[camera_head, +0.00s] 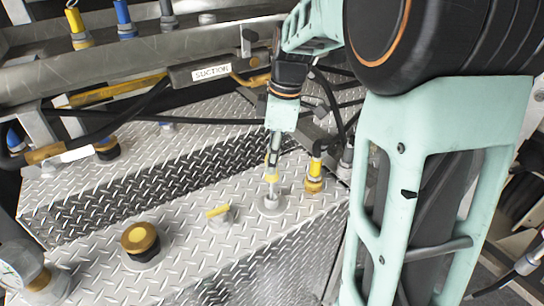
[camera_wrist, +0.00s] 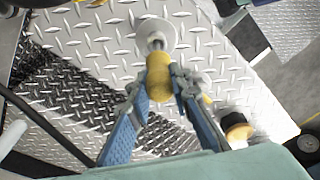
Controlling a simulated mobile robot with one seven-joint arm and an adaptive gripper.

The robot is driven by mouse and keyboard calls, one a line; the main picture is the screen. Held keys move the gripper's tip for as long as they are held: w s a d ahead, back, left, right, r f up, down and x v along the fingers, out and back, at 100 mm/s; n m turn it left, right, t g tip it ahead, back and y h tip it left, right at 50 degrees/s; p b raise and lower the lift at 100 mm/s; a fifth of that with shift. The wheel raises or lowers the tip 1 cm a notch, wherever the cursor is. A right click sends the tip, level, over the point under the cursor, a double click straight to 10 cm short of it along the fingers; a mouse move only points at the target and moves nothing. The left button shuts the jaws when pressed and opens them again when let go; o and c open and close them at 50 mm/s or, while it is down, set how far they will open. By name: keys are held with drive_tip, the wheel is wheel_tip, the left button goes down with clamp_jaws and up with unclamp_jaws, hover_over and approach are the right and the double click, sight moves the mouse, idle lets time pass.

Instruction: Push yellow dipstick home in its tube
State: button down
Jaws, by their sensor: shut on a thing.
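The yellow dipstick (camera_head: 271,174) stands roughly upright over its tube (camera_head: 270,205), which rises from a round flange on the diamond-plate top. In the wrist view, the yellow dipstick handle (camera_wrist: 159,77) sits between the two fingers of my gripper (camera_wrist: 161,84), which are shut on it. A short grey metal length shows between the handle and the tube's round flange (camera_wrist: 155,35). I cannot tell whether that length is rod or tube. In the head view, my gripper (camera_head: 272,158) comes down from above and partly covers the handle.
A yellow T-handle (camera_head: 219,211) and a brass cap (camera_head: 140,238) stand to the left on the plate. A yellow fitting (camera_head: 314,178) with a black hose stands close on the right. A pipe labelled SUCTION (camera_head: 211,72) runs behind.

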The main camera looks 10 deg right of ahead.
sight(272, 180)
drive_tip(key=shift+f, duration=0.25)
drive_tip(key=shift+f+b, duration=2.3)
drive_tip(key=shift+f, duration=1)
drive_tip(key=c, duration=1.7)
unclamp_jaws()
drive_tip(key=shift+r, duration=0.15)
